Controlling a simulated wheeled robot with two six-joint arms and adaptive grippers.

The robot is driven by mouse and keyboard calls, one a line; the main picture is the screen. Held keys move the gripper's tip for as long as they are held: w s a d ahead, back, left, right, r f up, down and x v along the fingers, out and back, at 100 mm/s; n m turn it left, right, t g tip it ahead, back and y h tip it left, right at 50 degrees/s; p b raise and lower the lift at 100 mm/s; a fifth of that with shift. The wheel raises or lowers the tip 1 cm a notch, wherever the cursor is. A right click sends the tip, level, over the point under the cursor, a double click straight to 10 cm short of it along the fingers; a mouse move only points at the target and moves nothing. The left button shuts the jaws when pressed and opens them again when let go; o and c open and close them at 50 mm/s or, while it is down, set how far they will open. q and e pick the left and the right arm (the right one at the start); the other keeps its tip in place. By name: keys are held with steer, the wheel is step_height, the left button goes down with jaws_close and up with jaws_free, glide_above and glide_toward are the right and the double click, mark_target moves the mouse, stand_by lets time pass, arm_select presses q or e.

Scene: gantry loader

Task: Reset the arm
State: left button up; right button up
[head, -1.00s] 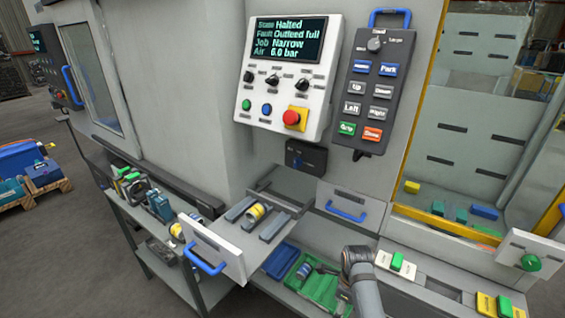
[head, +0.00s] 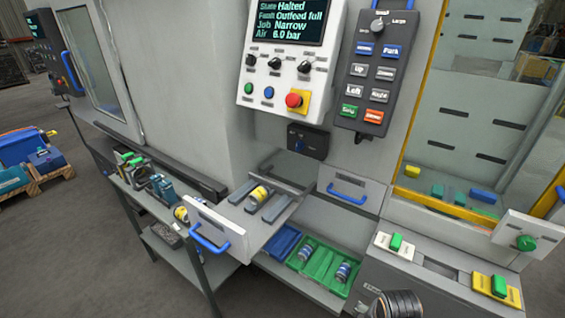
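My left gripper is out of view.
A green tray (head: 318,281) with two small cylinders and a blue tray (head: 284,240) lie below the drawer. A red stop button (head: 294,100) is on the panel. Green buttons (head: 396,241) sit on the right ledge. A yellow-framed window (head: 452,212) shows coloured blocks inside.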

steer(key=s+r+n+t, duration=0.2)
steer(key=s+r+n, duration=0.35)
steer(key=n, duration=0.45)
step_height(320, 180, down, 25)
steer(key=s+d+g, duration=0.2)
steer(key=d, duration=0.1)
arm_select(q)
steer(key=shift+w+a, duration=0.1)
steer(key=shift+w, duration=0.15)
arm_select(e)
steer(key=s+d+f+g, duration=0.1)
steer(key=s+f, duration=1.7)
steer(key=s, duration=0.1)
steer(key=shift+s+f, duration=0.15)
steer(key=shift+s, duration=0.2)
